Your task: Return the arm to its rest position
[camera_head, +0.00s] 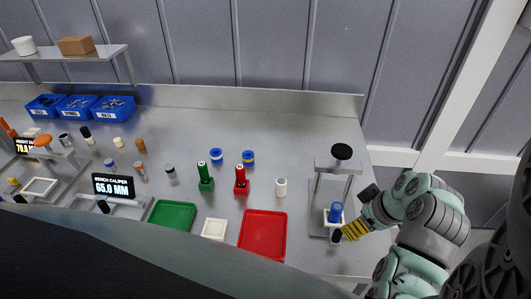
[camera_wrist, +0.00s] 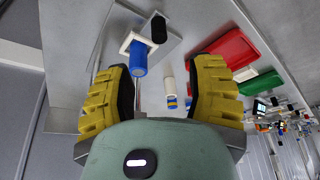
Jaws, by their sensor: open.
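My gripper (camera_head: 345,233) is at the right end of the bench, its yellow fingers close to the small press stand (camera_head: 345,165) with a black knob on top. In the wrist view my gripper (camera_wrist: 163,66) is open, with its two fingers wide apart and nothing held. A blue cylinder (camera_head: 336,211) stands in a white square holder at the base of the stand. The blue cylinder (camera_wrist: 139,58) also shows in the wrist view, beyond the fingertips and apart from them. My arm reaches in from the lower right in the head view.
A white cylinder (camera_head: 281,187) and red and green upright tools stand behind. Blue bins (camera_head: 76,107) and a shelf (camera_head: 60,56) are at the left.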

